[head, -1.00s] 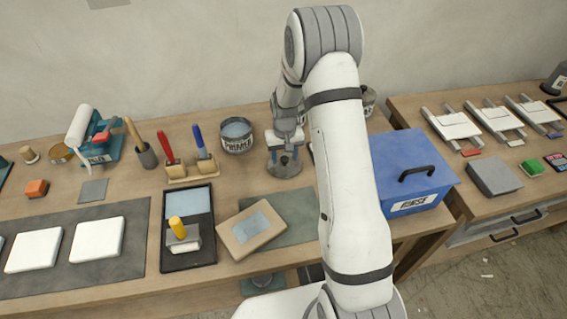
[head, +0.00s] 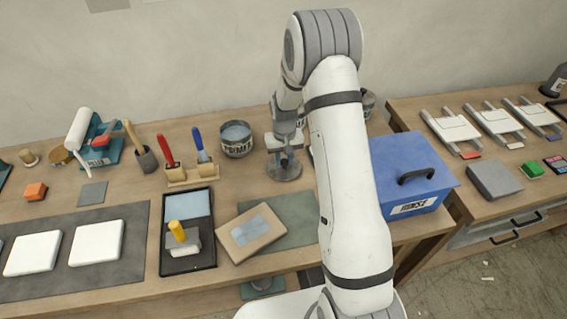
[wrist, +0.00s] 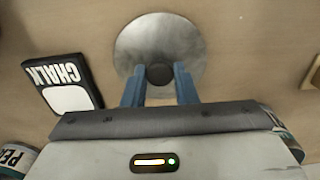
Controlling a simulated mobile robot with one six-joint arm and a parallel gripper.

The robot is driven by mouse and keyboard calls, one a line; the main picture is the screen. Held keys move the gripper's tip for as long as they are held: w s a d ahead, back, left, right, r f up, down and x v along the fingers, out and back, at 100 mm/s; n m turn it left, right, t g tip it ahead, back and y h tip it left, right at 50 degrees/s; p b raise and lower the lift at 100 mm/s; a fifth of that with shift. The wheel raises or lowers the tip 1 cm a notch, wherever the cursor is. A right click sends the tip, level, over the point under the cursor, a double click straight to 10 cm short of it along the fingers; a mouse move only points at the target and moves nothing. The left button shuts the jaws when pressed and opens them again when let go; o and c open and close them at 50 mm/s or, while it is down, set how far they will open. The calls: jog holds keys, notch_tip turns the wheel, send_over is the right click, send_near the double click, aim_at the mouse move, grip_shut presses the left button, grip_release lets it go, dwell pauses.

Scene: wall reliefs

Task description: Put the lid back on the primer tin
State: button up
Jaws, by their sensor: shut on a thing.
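The primer tin (head: 237,138) stands open on the bench, upright, with grey-blue paint inside. It is left of my gripper (head: 285,155) in the head view. The lid is a round grey metal disc (wrist: 160,35) with a dark knob (wrist: 160,74). My gripper (wrist: 160,82) is shut on this knob, its two blue fingers on either side. In the head view the lid (head: 284,173) is flat beneath the gripper, to the right of the tin and apart from it. I cannot tell whether it touches the bench.
A chalk box (wrist: 72,84) lies left of the lid in the wrist view. Red and blue brushes stand in a wooden holder (head: 190,177) left of the tin. A blue rinse box (head: 408,160) is to the right.

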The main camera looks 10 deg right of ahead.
aim_at(284, 161)
notch_tip(284, 161, up, 8)
jog(key=shift+r+b, duration=0.25)
jog(key=shift+b, duration=0.85)
jog(key=w+a+r+p, duration=0.2)
jog(key=w+a+r, duration=0.1)
jog(key=w+a, duration=0.4)
jog(key=w+a+r+p, duration=0.3)
jog(key=w+a+r, duration=0.1)
jog(key=w+a, duration=0.3)
notch_tip(284, 161, down, 7)
jog(key=b, duration=0.4)
jog(key=shift+r, duration=0.15)
dwell(0.8)
jog(key=o, duration=1.5)
